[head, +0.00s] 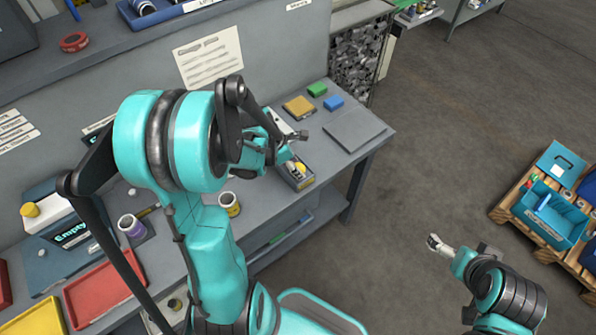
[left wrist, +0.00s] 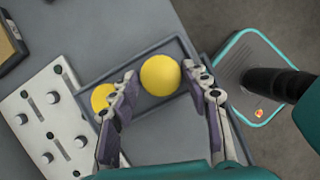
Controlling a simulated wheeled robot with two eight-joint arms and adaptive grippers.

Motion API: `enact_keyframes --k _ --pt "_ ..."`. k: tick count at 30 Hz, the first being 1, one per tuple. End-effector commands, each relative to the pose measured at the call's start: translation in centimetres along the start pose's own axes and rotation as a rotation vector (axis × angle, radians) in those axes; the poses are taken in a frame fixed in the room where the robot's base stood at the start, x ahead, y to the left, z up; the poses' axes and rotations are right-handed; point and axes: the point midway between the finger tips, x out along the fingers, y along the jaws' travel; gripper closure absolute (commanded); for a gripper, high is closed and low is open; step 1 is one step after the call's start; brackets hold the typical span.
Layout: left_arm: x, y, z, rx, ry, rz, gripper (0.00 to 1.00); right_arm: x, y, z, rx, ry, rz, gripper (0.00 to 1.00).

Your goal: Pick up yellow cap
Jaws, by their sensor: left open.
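Two round yellow caps lie in a small grey tray (left wrist: 178,45) on the workbench. In the left wrist view one yellow cap (left wrist: 160,75) shows between and just beyond the fingertips of my left gripper (left wrist: 166,78). The other yellow cap (left wrist: 102,97) is to the left, partly hidden by the left finger. My left gripper is open and empty, over the tray; I cannot tell whether a finger touches a cap. In the head view the tray (head: 297,182) and some yellow (head: 300,167) show beside my left gripper (head: 296,146). My right gripper (head: 437,243) is over the floor, away from the bench.
A pale panel with knobs (left wrist: 42,118) lies left of the tray. A flat grey plate (head: 354,129) is at the bench's right end. Jars and red and yellow trays are at left.

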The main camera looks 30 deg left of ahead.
Motion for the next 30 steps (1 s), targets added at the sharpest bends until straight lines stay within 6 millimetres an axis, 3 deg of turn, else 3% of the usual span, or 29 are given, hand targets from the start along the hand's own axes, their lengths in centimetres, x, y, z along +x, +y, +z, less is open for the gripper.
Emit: enact_keyframes --k 6,9,22,26,30 --pt "0.2 0.0 0.0 0.0 0.0 0.0 0.53 0.0 0.0 0.0 0.0 0.0 0.0 0.0" --pt "0.1 0.0 0.0 0.0 0.0 0.0 0.73 0.0 0.0 0.0 0.0 0.0 0.0 0.0" --pt "-0.3 0.0 0.2 0.0 0.0 0.0 0.73 -0.2 0.0 -0.1 0.0 0.0 0.0 0.0" --pt "-1.6 0.0 0.7 0.0 0.0 0.0 0.73 -0.7 0.0 -0.5 0.0 0.0 0.0 0.0" --pt "-4.0 -0.1 1.7 0.0 0.0 0.0 0.73 -1.6 0.0 -1.2 0.0 0.0 0.0 0.0"
